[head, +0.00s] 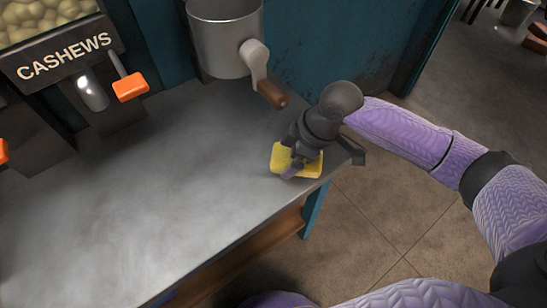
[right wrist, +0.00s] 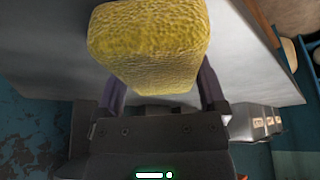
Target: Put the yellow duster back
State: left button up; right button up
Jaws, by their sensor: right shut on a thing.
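The yellow duster (head: 311,168) is a yellow sponge-like block at the right end of the metal counter, close to its edge. My right gripper (head: 292,168) is above it, its fingers shut on the duster. In the right wrist view the duster (right wrist: 150,42) fills the space between the two fingers of my right gripper (right wrist: 163,88), and its textured face shows. I cannot tell if the duster touches the counter. My left gripper is not in the head view.
The grey metal counter (head: 130,210) is mostly clear. A metal cylinder with a crank handle (head: 271,93) stands behind the duster. A cashew dispenser (head: 65,58) with an orange lever (head: 130,87) is at the back left. Tiled floor (head: 375,215) lies beyond the right edge.

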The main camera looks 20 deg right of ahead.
aim_at(275, 152)
jog(key=a, duration=0.1)
jog(key=w+a+b, duration=0.1)
jog(key=a, duration=0.1)
jog(key=shift+w+a+f, duration=0.15)
jog(key=shift+w, duration=0.1)
jog(key=shift+f+b, duration=0.7)
jog(key=shift+f, duration=0.05)
jog(key=shift+r, duration=0.15)
jog(key=o, duration=0.9)
jog(key=shift+r+p, duration=0.25)
jog(key=shift+p, duration=0.05)
jog(key=p+v, duration=0.6)
jog(key=v, duration=0.4)
jog(key=shift+s+d+r, duration=0.15)
jog(key=shift+d+r, duration=0.1)
jog(key=shift+r, duration=0.05)
jog(key=shift+s+d+r+p, duration=0.1)
jog(key=shift+d+r+p, duration=0.2)
jog(key=shift+r, duration=0.15)
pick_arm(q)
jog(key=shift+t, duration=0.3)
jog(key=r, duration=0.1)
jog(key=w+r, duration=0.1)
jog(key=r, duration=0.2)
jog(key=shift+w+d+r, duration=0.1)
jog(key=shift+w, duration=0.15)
pick_arm(e)
jog(key=shift+f, duration=0.1)
